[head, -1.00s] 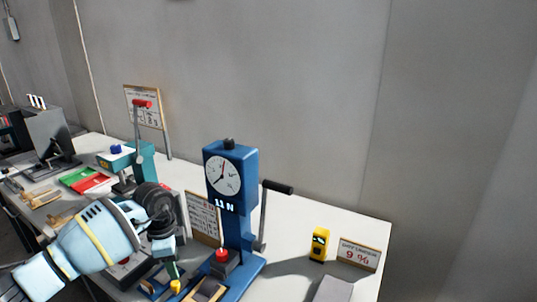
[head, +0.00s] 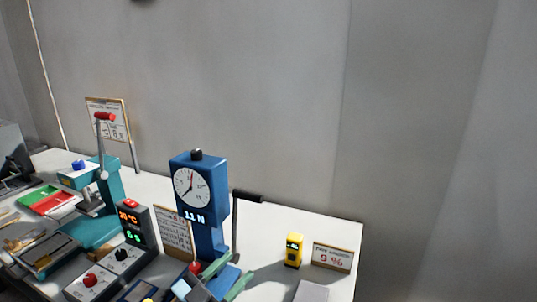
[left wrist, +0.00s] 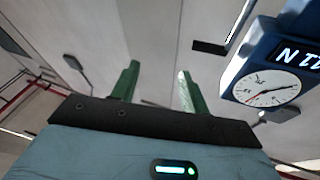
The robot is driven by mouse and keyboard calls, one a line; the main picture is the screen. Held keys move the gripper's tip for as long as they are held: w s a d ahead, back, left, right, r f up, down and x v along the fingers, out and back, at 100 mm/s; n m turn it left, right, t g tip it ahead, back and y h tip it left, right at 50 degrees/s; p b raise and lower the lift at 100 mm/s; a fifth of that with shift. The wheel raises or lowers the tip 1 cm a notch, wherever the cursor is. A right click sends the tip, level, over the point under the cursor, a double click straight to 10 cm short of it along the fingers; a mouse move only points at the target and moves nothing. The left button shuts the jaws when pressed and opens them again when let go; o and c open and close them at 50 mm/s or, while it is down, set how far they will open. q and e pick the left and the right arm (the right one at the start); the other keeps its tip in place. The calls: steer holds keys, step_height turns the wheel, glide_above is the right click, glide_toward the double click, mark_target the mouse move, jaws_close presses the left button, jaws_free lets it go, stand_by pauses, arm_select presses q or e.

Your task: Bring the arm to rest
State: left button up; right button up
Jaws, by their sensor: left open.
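My left gripper (head: 228,277) shows at the bottom of the head view, in front of the base of the blue dial press (head: 208,238). Its two green fingers point up and to the right. The left wrist view shows the same gripper (left wrist: 158,90) with its fingers spread apart and nothing between them. Most of my left arm is below the head view's edge. My right gripper is in neither view.
The blue press, reading 11 N, has a black-handled lever (head: 248,196). A grey control box (head: 133,228) stands to its left, a yellow meter (head: 294,250) and a "9 %" sign (head: 332,257) to its right. A teal press (head: 104,192) stands farther left.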

arm_select(q)
steer(key=s+a+f+n+g+y, duration=0.1)
steer(key=s+a+f+n+y, duration=0.3)
steer(key=a+f+n+y, duration=0.25)
steer(key=s+a+f+n+y, duration=0.3)
steer(key=a+f+n+y, duration=0.25)
steer(key=a+y, duration=0.2)
steer(key=s+a+f+m+g, duration=0.1)
steer(key=s+f+g, duration=0.3)
steer(key=s, duration=0.4)
steer(key=s+f+m+g, duration=0.1)
steer(key=s+f+g, duration=0.25)
steer(key=s, duration=0.55)
steer(key=s+a+f+m+g, duration=0.1)
steer(key=s+f+g, duration=0.2)
steer(key=s+g, duration=0.35)
steer(key=w+d+f+t, duration=0.1)
steer(key=w+f+t, duration=0.1)
steer(key=f+t, duration=0.2)
steer(key=w+d+f+t+h, duration=0.1)
steer(key=w+f+t, duration=0.2)
steer(key=f+t, duration=0.2)
steer(key=shift+d+f, duration=0.4)
steer(key=shift+f, duration=0.15)
steer(key=shift+w, duration=0.1)
